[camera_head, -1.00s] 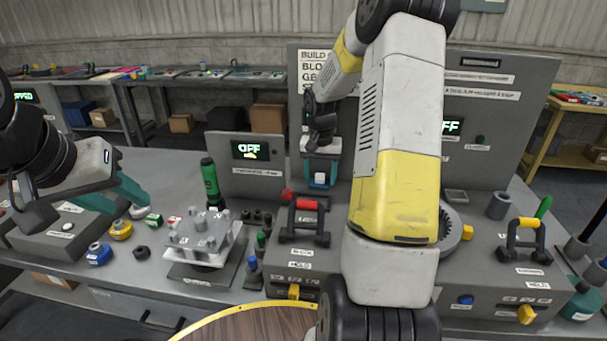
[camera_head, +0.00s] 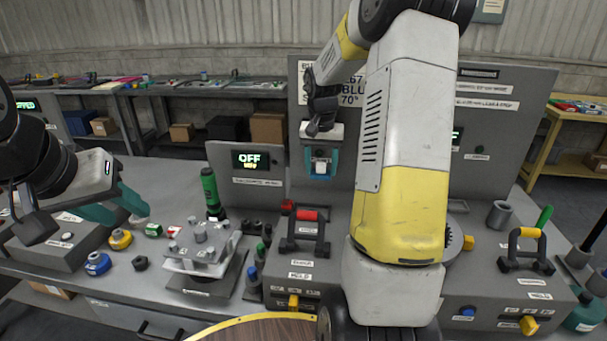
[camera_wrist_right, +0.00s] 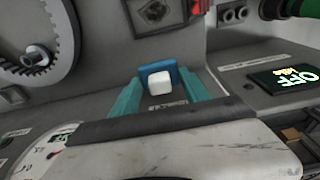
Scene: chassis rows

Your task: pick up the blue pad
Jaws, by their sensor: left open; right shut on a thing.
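My right gripper (camera_head: 321,172) hangs in front of the tall grey panel, above the grey bench unit. Its teal fingers are shut on the blue pad (camera_head: 319,177), which has a pale block at its front. In the right wrist view the blue pad (camera_wrist_right: 157,69) sits between the fingertips with a white block (camera_wrist_right: 160,84) against it. The pad appears clear of the surface below. My left gripper (camera_head: 118,208) is open and empty, with teal fingers, over the left part of the bench, near the yellow and blue round parts.
A lit OFF display (camera_head: 250,160) and a green cylinder (camera_head: 210,190) stand left of my right gripper. A red-topped handle (camera_head: 307,216) is below it. A metal fixture with pegs (camera_head: 203,255) stands on the bench. My right arm hides part of the panel.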

